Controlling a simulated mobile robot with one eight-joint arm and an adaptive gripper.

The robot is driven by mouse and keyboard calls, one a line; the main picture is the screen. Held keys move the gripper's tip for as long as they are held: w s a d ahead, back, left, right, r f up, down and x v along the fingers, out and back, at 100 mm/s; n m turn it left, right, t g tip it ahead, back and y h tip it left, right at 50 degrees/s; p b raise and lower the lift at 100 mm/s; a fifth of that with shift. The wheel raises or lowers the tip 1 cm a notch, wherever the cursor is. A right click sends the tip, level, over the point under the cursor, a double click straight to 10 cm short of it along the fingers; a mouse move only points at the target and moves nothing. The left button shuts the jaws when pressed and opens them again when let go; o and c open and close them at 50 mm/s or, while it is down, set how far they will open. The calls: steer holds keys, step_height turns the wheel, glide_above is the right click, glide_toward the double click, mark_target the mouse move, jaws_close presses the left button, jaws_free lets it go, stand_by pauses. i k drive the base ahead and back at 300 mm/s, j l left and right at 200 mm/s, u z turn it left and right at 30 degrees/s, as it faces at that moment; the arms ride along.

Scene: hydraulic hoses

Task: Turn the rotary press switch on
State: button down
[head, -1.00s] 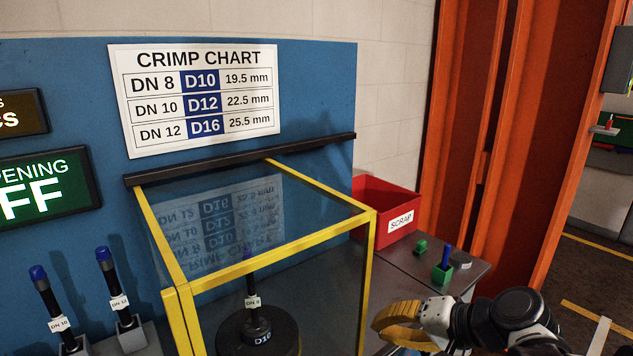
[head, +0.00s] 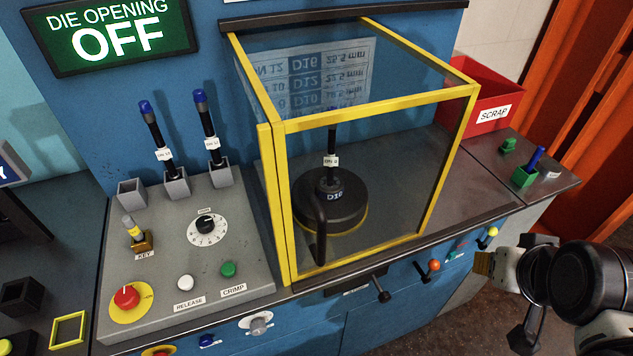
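A red rotary knob (head: 126,297) on a round yellow plate sits at the front left corner of the grey control panel (head: 180,250). An "ON" mark shows at its right side. The green display (head: 118,35) above reads "DIE OPENING OFF". My gripper (head: 483,263) is at the right edge of the head view, in front of the bench and far right of the knob.
The panel also carries a key switch (head: 137,237), a dial (head: 206,226), a white button (head: 185,283) and a green button (head: 228,269). A yellow-framed clear guard (head: 448,160) encloses the press die right of the panel. Handles and coloured knobs stick out along the bench front.

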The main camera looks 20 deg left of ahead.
mark_target(128, 298)
steer(key=u, duration=2.45)
steer(key=i, duration=0.25)
